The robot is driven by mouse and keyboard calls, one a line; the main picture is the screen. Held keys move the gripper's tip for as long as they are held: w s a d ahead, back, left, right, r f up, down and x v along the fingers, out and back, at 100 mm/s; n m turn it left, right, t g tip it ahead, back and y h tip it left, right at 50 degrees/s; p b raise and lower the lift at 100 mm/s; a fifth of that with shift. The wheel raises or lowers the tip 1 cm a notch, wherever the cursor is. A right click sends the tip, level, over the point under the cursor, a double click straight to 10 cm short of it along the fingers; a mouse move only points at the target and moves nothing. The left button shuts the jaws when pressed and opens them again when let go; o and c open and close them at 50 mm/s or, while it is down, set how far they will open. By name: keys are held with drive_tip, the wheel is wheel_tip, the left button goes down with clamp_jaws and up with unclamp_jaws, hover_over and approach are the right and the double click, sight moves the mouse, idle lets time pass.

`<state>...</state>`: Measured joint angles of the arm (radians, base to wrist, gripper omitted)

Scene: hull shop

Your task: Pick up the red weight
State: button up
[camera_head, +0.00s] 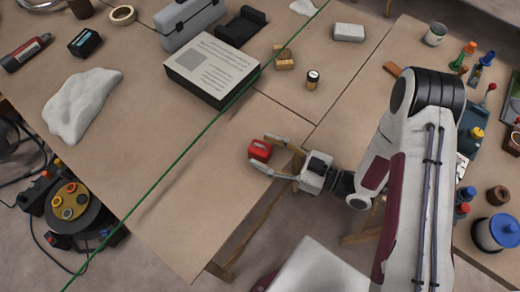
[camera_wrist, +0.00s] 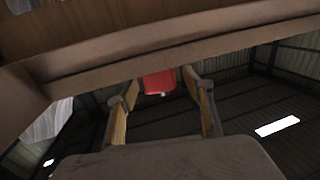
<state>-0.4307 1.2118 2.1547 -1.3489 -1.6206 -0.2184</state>
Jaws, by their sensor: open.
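The red weight (camera_head: 259,150) is a small red block near the right edge of the tan table panel in the head view. My gripper (camera_head: 261,151) reaches in from the right with its fingers spread. One finger lies on each side of the weight. In the wrist view the red weight (camera_wrist: 159,81) shows between the two wood-coloured finger pads of my gripper (camera_wrist: 155,88), near the fingertips. Gaps show on both sides of it there. The weight's upper part in that picture meets the brown table edge (camera_wrist: 150,60).
A green line (camera_head: 190,147) stretches diagonally across the table, left of the weight. Behind are a dark box with a printed top (camera_head: 212,65), a small jar (camera_head: 312,79) and a wooden block (camera_head: 284,59). The panel (camera_head: 190,215) in front of the weight is clear.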

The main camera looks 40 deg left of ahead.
sight(266, 148)
drive_tip(key=shift+a, duration=0.25)
idle(0.3)
clamp_jaws()
drive_tip(key=shift+r, duration=0.25)
drive_tip(key=shift+r, duration=4.8)
